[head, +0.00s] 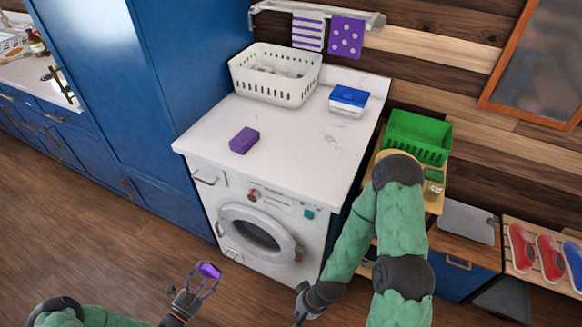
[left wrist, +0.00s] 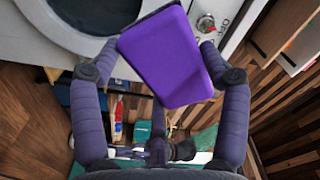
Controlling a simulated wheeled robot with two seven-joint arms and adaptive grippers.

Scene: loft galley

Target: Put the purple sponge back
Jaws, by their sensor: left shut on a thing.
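My left gripper (head: 207,280) is shut on a purple sponge (head: 210,270) low in front of the washing machine. In the left wrist view the held sponge (left wrist: 172,55) is a flat purple slab, tilted, between the two fingers. A second purple block (head: 244,140), which looks like another sponge, lies on the white countertop above the washer. My right gripper (head: 302,308) hangs at the bottom of the head view, partly hidden; its fingers are not clear.
The countertop (head: 290,140) also holds a white basket (head: 275,92) and a blue-lidded box (head: 348,99). A green crate (head: 417,138) stands on a shelf to the right. Purple cloths (head: 346,37) hang on a rail. The washing machine (head: 258,232) stands below. The countertop's front right is clear.

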